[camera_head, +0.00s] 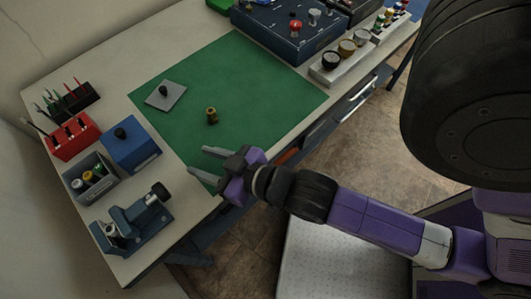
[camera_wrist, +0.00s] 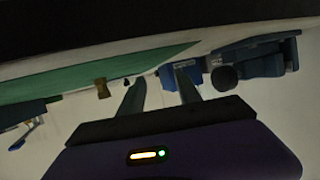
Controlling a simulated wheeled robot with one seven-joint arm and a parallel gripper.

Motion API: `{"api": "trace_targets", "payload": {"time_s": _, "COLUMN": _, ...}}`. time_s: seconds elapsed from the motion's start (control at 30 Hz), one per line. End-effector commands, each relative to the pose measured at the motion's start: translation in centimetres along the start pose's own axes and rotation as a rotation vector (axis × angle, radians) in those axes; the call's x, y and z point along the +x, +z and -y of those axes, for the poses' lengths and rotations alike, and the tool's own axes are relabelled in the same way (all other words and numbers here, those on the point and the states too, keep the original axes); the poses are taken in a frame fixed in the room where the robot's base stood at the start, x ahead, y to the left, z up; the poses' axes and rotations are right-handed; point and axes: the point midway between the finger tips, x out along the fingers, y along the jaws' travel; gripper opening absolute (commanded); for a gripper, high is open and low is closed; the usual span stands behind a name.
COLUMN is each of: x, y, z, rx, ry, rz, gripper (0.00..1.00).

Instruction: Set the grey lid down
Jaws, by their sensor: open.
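The grey lid (camera_head: 166,95) is a flat square plate with a dark knob on top. It lies on the upper left part of the green mat (camera_head: 255,75). My gripper (camera_head: 197,162) is open and empty, over the mat's near edge and well apart from the lid. In the wrist view my two fingers (camera_wrist: 160,88) stand apart with nothing between them. A small dark shape beyond the fingers there may be the lid's knob, but I cannot tell.
A brass fitting (camera_head: 212,115) stands on the mat between the lid and my gripper. A blue box with a black knob (camera_head: 131,147), a red holder (camera_head: 72,137), a grey bin (camera_head: 91,178) and a blue vise (camera_head: 133,226) line the left. A dark blue panel (camera_head: 285,32) stands at the back.

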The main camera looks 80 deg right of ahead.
Motion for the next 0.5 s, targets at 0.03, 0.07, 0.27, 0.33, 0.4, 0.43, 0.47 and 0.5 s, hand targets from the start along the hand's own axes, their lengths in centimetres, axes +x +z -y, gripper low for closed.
{"api": "trace_targets", "payload": {"time_s": 0.03, "x": -1.9, "y": 1.1, "z": 0.7, "rx": -0.013, "ry": -0.036, "rz": 0.005, "gripper": 0.4}}
{"api": "trace_targets", "payload": {"time_s": 0.07, "x": -2.9, "y": 1.4, "z": 0.9, "rx": -0.019, "ry": -0.055, "rz": 0.001, "gripper": 0.4}}
{"api": "trace_targets", "payload": {"time_s": 0.27, "x": -9.8, "y": 2.6, "z": 1.7, "rx": -0.06, "ry": -0.164, "rz": -0.034, "gripper": 0.4}}
{"api": "trace_targets", "payload": {"time_s": 0.33, "x": -11.8, "y": 2.6, "z": 1.5, "rx": -0.073, "ry": -0.19, "rz": -0.048, "gripper": 0.4}}
{"api": "trace_targets", "payload": {"time_s": 0.4, "x": -13.3, "y": 2.4, "z": 1.3, "rx": -0.083, "ry": -0.209, "rz": -0.059, "gripper": 0.4}}
{"api": "trace_targets", "payload": {"time_s": 0.43, "x": -13.8, "y": 2.3, "z": 1.2, "rx": -0.087, "ry": -0.215, "rz": -0.064, "gripper": 0.4}}
{"api": "trace_targets", "payload": {"time_s": 0.47, "x": -14.2, "y": 2.2, "z": 1.1, "rx": -0.089, "ry": -0.22, "rz": -0.067, "gripper": 0.4}}
{"api": "trace_targets", "payload": {"time_s": 0.5, "x": -14.7, "y": 2.1, "z": 1.0, "rx": -0.092, "ry": -0.225, "rz": -0.071, "gripper": 0.4}}
